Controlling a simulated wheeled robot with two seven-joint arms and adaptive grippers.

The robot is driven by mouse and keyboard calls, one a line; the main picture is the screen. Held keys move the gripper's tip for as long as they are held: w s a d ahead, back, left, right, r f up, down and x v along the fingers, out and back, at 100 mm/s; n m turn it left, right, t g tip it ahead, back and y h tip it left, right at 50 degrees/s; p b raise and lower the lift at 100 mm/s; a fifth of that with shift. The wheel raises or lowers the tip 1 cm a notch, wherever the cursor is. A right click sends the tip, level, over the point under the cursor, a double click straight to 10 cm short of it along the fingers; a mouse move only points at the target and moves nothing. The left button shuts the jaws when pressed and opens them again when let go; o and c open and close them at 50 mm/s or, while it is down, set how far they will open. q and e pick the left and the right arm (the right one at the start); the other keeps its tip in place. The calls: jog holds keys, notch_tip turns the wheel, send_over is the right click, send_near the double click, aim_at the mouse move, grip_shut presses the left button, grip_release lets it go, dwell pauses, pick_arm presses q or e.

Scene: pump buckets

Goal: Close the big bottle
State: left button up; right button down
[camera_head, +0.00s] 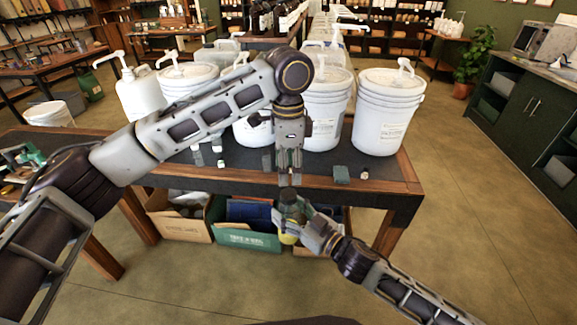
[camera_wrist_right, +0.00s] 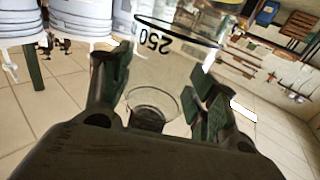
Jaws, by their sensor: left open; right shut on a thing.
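My right gripper (camera_head: 302,220) is shut on a clear bottle marked "250" (camera_wrist_right: 170,62), in front of the table edge. In the right wrist view the bottle is between the two green-padded fingers (camera_wrist_right: 163,98). In the head view the bottle is small and mostly hidden by the grippers, so I cannot tell whether a cap is on it. My left gripper (camera_head: 289,178) is open, points down and is directly above the right gripper. Whether the two touch is unclear. Small white pieces (camera_head: 222,164) and (camera_head: 363,174) lie on the table; I cannot tell whether they are caps.
White pump buckets (camera_head: 390,112) stand on the dark table (camera_head: 405,178). A small dark green block (camera_head: 342,174) lies near its front edge. A cardboard box (camera_head: 180,228) and a green box (camera_head: 246,240) are beneath. The floor at right (camera_head: 480,230) is clear.

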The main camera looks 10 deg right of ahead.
aim_at(289, 193)
pick_arm(q)
jog(key=n, duration=0.3)
jog(key=shift+n, duration=0.4)
jog(key=n, duration=0.7)
jog(key=shift+d+n, duration=0.1)
jog(key=shift+n, duration=2)
jog(key=shift+f, duration=0.15)
jog(key=shift+f, duration=3.85)
jog(key=shift+c, duration=0.5)
